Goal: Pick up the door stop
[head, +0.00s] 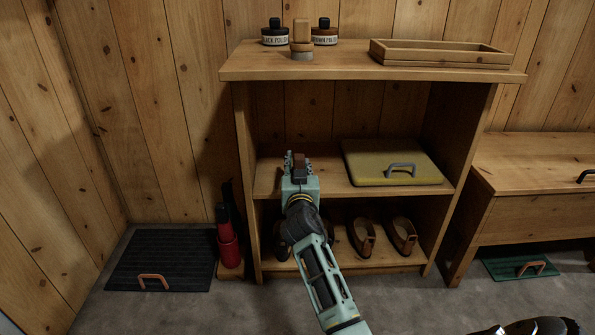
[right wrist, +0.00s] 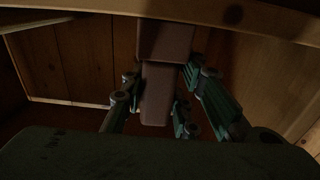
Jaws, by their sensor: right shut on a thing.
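The door stop (head: 300,169) is a small reddish-brown block at the left part of the middle shelf (head: 330,184). My right gripper (head: 297,167) reaches into the open shelf unit from the front and is shut on the door stop. In the right wrist view the door stop (right wrist: 158,92) sits between the green fingers (right wrist: 160,110), with a wider brown part above a narrower one. I cannot tell whether its underside touches the shelf. My left gripper is not in view.
A yellow mat (head: 390,164) with a grey handle lies right on the same shelf. Above, the top board (head: 350,66) carries polish jars (head: 275,36), a brush (head: 302,38) and a wooden tray (head: 440,54). Strapped brown items (head: 361,236) stand below; a red cylinder (head: 228,245) is left.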

